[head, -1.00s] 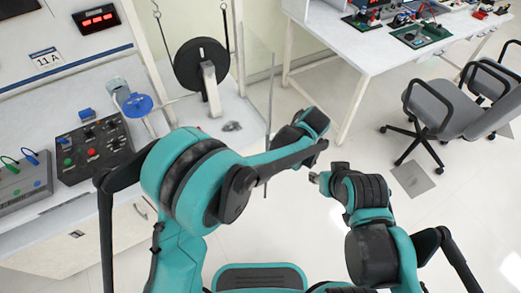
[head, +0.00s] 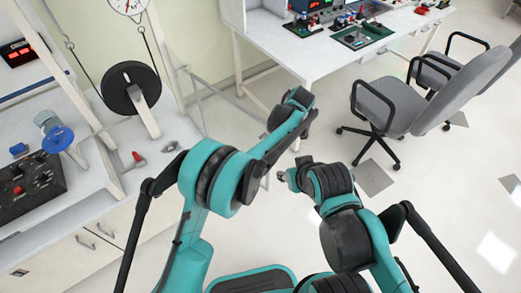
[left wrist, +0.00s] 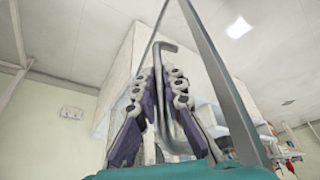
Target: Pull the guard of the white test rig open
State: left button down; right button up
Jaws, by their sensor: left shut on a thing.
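The white test rig (head: 170,133) stands at the left in the head view, with a black wheel (head: 118,88) hanging in it. Its guard (head: 214,91) shows as thin grey frame bars on the rig's right side, reaching out toward my left arm. In the left wrist view, the guard's grey frame (left wrist: 222,85) slants across the picture. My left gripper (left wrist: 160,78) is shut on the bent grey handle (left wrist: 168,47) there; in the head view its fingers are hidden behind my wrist. My right gripper (head: 284,175) is apart from the rig, its fingers too small to read.
A white bench (head: 290,50) with electronics stands at the back. Grey chairs (head: 395,105) stand at the right. A black control box (head: 30,185) and a blue-topped device (head: 57,137) sit on the left counter.

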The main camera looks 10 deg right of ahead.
pick_arm(q)
jog(key=shift+w+d+n, duration=0.4)
jog(key=shift+w+d, duration=0.25)
jog(key=shift+w, duration=0.15)
jog(key=c, duration=1.9)
grip_release()
jog(key=shift+a, duration=0.1)
jog(key=v, duration=1.2)
jog(key=shift+w, duration=0.1)
jog(key=shift+f, duration=0.15)
